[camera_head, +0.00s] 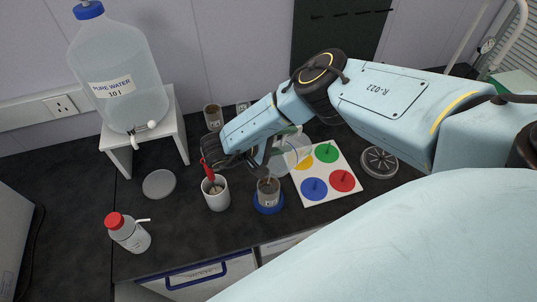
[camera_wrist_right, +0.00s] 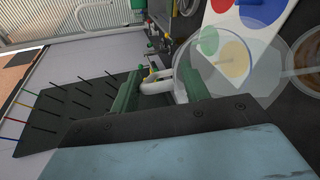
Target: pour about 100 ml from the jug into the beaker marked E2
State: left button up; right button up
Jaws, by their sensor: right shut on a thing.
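The clear jug (camera_head: 290,153) is partly hidden behind my right forearm in the head view. My right gripper (camera_head: 264,152) is shut on the jug's pale handle; the wrist view shows the handle (camera_wrist_right: 160,84) between the green finger pads and the clear jug body (camera_wrist_right: 215,62). I cannot tell how much liquid is in the jug. A beaker with brown contents (camera_head: 268,188) stands on a round blue base, just in front of the jug. Another beaker (camera_head: 213,117) stands at the back. Their marks are too small to read, so I cannot tell which is E2. My left gripper is not in view.
A white cup (camera_head: 215,196) with a red-handled tool stands left of the front beaker. A card with coloured discs (camera_head: 342,181) lies to the right. A red-capped bottle (camera_head: 128,233), a grey disc (camera_head: 159,184) and a water tank (camera_head: 118,80) on a white stand are left.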

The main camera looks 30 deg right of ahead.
aim_at(291, 140)
jog(key=d+y, duration=0.2)
jog(key=f+y, duration=0.1)
jog(key=shift+w+d+n, duration=0.35)
jog(key=shift+d+n, duration=0.05)
jog(key=shift+w+d+r, duration=0.3)
jog(key=shift+d+r, duration=0.55)
jog(key=shift+d, duration=0.1)
jog(key=shift+w+d+r, duration=0.25)
jog(key=shift+d+r, duration=0.6)
jog(key=shift+d, duration=0.05)
jog(key=shift+w+d+r, duration=0.3)
jog(key=shift+d+r, duration=0.55)
jog(key=shift+d, duration=0.1)
jog(key=shift+f, duration=0.1)
